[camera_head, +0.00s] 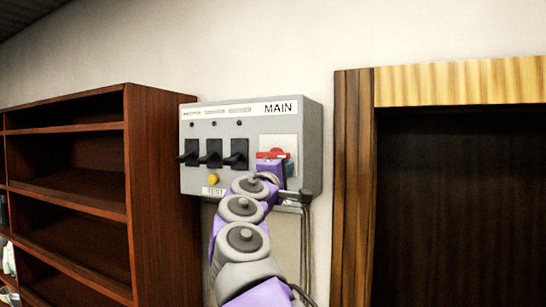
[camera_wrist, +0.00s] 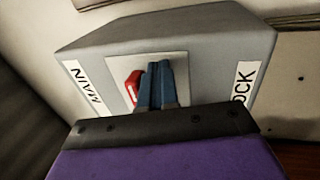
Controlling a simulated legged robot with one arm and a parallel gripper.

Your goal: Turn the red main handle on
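The red main handle (camera_head: 271,154) lies roughly level on a pale square plate (camera_head: 279,143) under the MAIN label, on a grey wall box. My arm reaches up to it from below, and my gripper (camera_head: 284,161) partly covers the plate. In the wrist view, the red handle (camera_wrist: 133,87) shows just left of my blue fingers (camera_wrist: 157,72). The fingers are close together, with only a narrow dark gap and no red visible between them. They look shut beside the handle; whether they touch it is unclear.
The grey box (camera_head: 310,150) also carries several black levers (camera_head: 211,154) and a yellow button (camera_head: 213,179) above a TEST label. A wooden shelf (camera_head: 160,190) stands close on the left. A wooden door frame (camera_head: 353,190) rises on the right. Pipes run below the box.

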